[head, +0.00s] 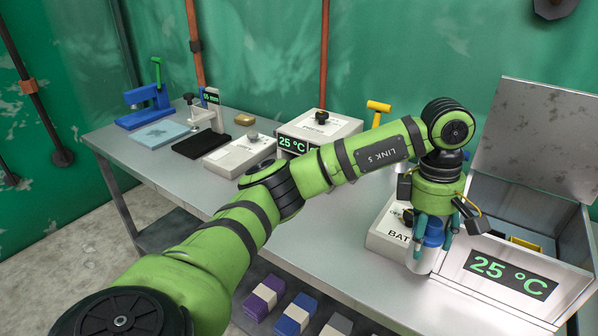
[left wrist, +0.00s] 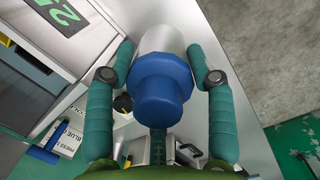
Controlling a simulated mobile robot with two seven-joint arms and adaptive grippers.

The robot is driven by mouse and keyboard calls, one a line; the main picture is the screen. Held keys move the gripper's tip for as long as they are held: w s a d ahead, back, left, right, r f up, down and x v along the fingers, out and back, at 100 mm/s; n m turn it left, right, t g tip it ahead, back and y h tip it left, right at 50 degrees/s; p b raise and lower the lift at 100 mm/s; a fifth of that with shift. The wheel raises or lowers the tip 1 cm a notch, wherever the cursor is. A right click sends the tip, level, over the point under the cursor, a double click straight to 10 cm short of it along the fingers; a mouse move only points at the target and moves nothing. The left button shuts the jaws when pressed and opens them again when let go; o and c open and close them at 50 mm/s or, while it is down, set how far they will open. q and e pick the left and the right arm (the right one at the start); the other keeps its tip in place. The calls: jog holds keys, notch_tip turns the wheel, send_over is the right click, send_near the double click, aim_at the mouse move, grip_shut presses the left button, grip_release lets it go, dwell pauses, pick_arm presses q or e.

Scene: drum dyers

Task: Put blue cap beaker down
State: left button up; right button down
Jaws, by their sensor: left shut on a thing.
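The blue cap beaker (head: 433,235) is a pale cylinder with a blue cap, held upright by my left gripper (head: 432,240) at the table's front edge, in front of the bath unit. In the left wrist view the blue cap (left wrist: 158,90) and the grey beaker body (left wrist: 165,38) sit between the two teal fingers of the left gripper (left wrist: 165,68), one on each side. Whether the beaker's base touches the table cannot be told. My right gripper is in neither view.
A metal bath (head: 510,275) with a raised lid and a 25 °C display stands right of the beaker. A white box (head: 390,232) is beside it. Other devices, including a blue press (head: 146,105), stand further left. The table's (head: 300,225) front middle is clear.

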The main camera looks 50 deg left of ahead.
pick_arm(q)
jog(key=a+f+p, duration=0.2)
jog(key=a+f, duration=0.1)
jog(key=s+a+f+p, duration=0.1)
jog(key=a+f+p, duration=0.1)
jog(key=a+f, duration=0.2)
jog(key=s+a+f+p, duration=0.1)
jog(key=a+f+p, duration=0.1)
jog(key=a+f, duration=0.1)
jog(key=shift+s+a+f, duration=0.15)
jog(key=shift+a, duration=0.2)
jog(key=shift+s+a+f, duration=0.1)
jog(key=shift+a, duration=0.25)
jog(key=shift+f, duration=0.2)
jog(key=shift+f, duration=0.1)
jog(key=o, duration=0.9)
jog(key=shift+f, duration=0.1)
jog(key=o, duration=0.4)
jog(key=shift+o, duration=0.2)
